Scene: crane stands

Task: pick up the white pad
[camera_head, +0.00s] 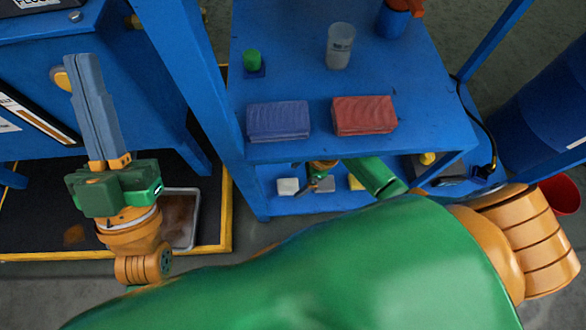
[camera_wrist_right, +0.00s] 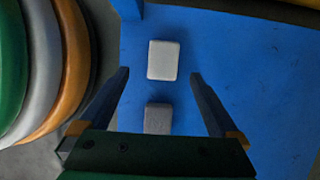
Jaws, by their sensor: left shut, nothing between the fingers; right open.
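The white pad (camera_head: 288,186) lies on the lower shelf of the blue stand, towards its left side. In the right wrist view the white pad (camera_wrist_right: 163,58) lies flat on the blue surface, ahead of and between the fingertips. My right gripper (camera_wrist_right: 160,75) is open and empty, with one finger on each side of the picture. I cannot tell its height above the shelf. In the head view my right arm reaches under the upper shelf, partly hidden. My left gripper (camera_head: 78,60) is shut and empty, over the left side, away from the pad.
A grey pad (camera_wrist_right: 158,118) lies between the right fingers, nearer the wrist. A yellow object (camera_head: 355,182) is to its right on the lower shelf (camera_head: 262,207). The upper shelf (camera_head: 300,85) holds a blue block (camera_head: 278,121), a red block (camera_head: 364,115) and a cup (camera_head: 340,46).

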